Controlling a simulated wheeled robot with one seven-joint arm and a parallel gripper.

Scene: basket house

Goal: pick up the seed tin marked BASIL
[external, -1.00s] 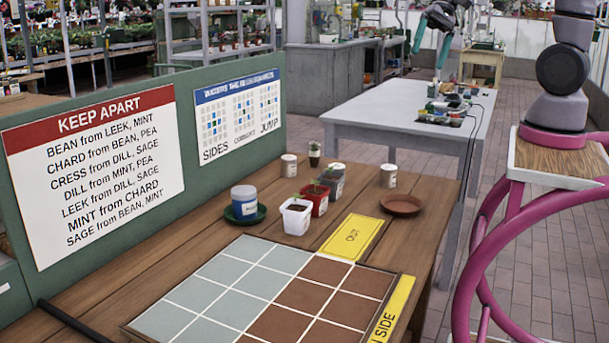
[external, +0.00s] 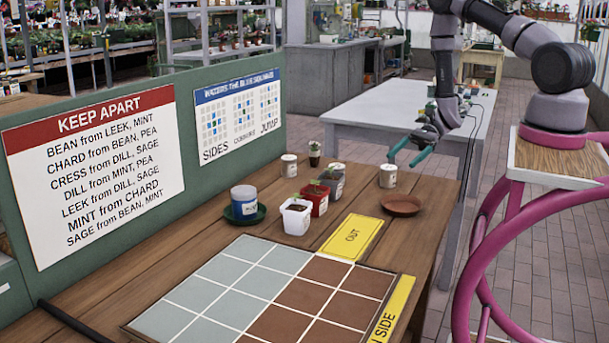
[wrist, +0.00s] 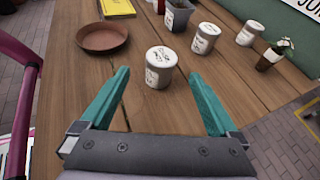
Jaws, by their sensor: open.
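My gripper (external: 403,160) is open and empty, with teal fingers over the far right of the wooden table. A small white tin (external: 388,175) stands upright just below the fingertips; in the wrist view this tin (wrist: 161,70) sits ahead, between the open fingers' lines. Its label is too small to read. A second tin (wrist: 205,38) and a third tin (wrist: 249,34) stand farther off in the wrist view. In the external view one tin (external: 289,165) is left of a small plant pot. I cannot read BASIL on any tin.
A terracotta saucer (external: 401,206) lies near the nearest tin. Red pot (external: 317,200), white pot (external: 296,219) and a blue-banded cup (external: 244,200) on a green saucer stand left. A small potted plant (wrist: 272,55) is at right in the wrist view. Bare tabletop surrounds the nearest tin.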

